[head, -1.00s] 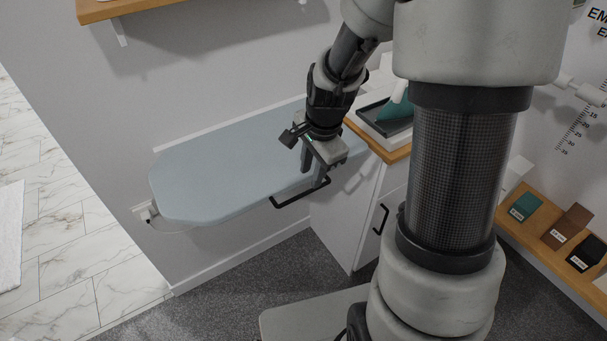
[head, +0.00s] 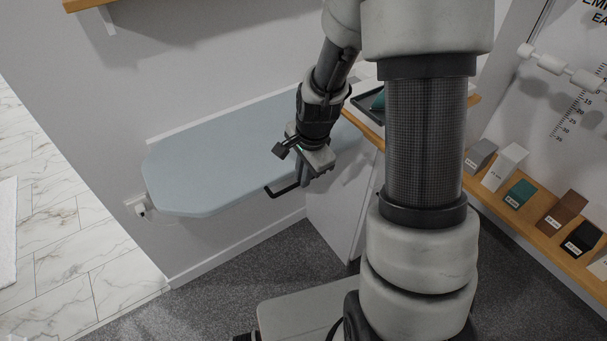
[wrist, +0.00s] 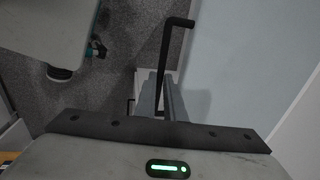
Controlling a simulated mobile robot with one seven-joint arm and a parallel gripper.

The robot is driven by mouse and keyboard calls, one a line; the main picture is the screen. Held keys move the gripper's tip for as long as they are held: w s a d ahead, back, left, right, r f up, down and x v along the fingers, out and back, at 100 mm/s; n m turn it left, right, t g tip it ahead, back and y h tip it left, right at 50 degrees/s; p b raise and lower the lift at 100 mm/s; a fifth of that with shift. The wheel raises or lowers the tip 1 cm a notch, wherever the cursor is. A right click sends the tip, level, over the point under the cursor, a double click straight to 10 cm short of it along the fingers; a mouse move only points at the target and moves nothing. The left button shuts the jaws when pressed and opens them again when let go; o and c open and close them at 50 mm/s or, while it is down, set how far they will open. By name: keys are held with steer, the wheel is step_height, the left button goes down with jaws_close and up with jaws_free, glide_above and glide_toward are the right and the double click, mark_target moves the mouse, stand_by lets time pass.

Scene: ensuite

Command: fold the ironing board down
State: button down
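The ironing board (head: 215,160) is a light blue padded panel on the wall, standing out roughly level. It also shows at the right of the wrist view (wrist: 240,60). A black bar handle (head: 281,192) runs along its front edge; in the wrist view the handle (wrist: 172,48) runs down between my fingers. My gripper (head: 303,183) is at the right part of the handle, at the board's front edge. In the wrist view its two fingers (wrist: 160,98) are close together on either side of the bar. The handle's right end is hidden by my gripper.
A white cabinet (head: 333,207) with a wooden top stands just right of the board, with a dark tray (head: 370,110) on it. A wooden shelf (head: 545,238) with small boxes is at the right. A white plug (head: 140,208) is on the wall. Below the board, grey carpet (head: 215,290) is clear.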

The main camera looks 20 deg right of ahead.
step_height(320, 180, up, 11)
steer(key=w+p, duration=0.2)
steer(key=p, duration=0.6)
steer(key=shift+w+a+g, duration=0.2)
steer(key=shift+a+g, duration=0.2)
steer(key=c, duration=1.8)
jaws_free()
steer(key=shift+w+f, duration=0.1)
steer(key=shift+c, duration=0.2)
step_height(320, 180, up, 17)
steer(key=s, duration=0.2)
steer(key=shift+d+r, duration=0.2)
steer(key=shift+d, duration=0.05)
